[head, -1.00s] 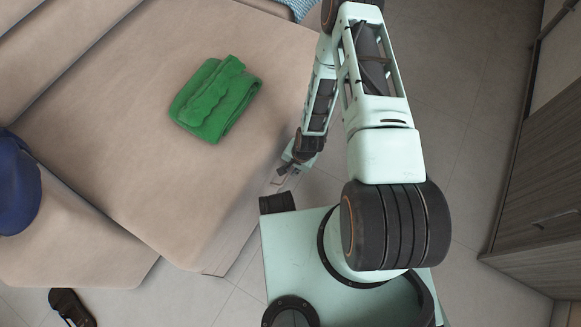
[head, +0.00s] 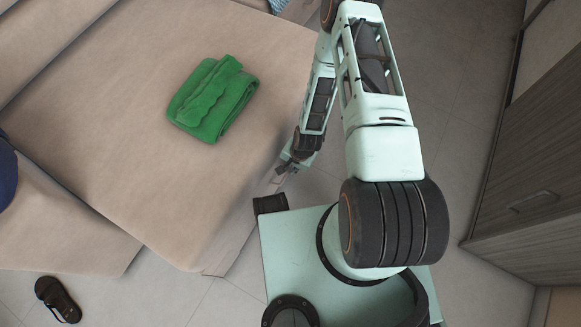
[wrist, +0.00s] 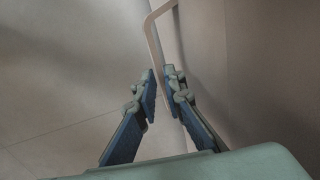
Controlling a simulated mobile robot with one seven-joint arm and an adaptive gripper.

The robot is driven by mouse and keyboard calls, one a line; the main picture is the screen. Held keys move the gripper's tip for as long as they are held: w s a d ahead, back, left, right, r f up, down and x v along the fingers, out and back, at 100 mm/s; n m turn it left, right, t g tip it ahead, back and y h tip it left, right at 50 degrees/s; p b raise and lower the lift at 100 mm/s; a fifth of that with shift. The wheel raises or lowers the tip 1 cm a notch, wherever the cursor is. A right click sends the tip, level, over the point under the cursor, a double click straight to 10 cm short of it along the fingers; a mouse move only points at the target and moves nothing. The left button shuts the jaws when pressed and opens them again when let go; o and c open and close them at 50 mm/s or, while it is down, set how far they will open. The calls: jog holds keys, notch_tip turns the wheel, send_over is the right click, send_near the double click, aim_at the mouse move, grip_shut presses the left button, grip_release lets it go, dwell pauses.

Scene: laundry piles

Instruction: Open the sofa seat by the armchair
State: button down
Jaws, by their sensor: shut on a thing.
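The beige sofa seat (head: 130,150) fills the left half of the head view and sticks out past the beige seat section beside it. A folded green towel (head: 212,98) lies on it. My gripper (head: 283,172) is low at the seat's right edge. In the wrist view my gripper (wrist: 160,88) is shut on a thin pale bar handle (wrist: 153,38), which runs between the fingers beside the seat's side face (wrist: 265,80). The armchair cannot be made out.
A neighbouring beige seat section (head: 60,225) has a blue item (head: 6,178) at the left frame edge. A dark shoe (head: 57,300) lies on the tiled floor. A grey wooden cabinet (head: 525,150) stands at the right. Bare floor (head: 455,100) lies between.

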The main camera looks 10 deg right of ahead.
jog(key=shift+s+d, duration=0.15)
jog(key=c, duration=2)
grip_release()
notch_tip(320, 180, up, 10)
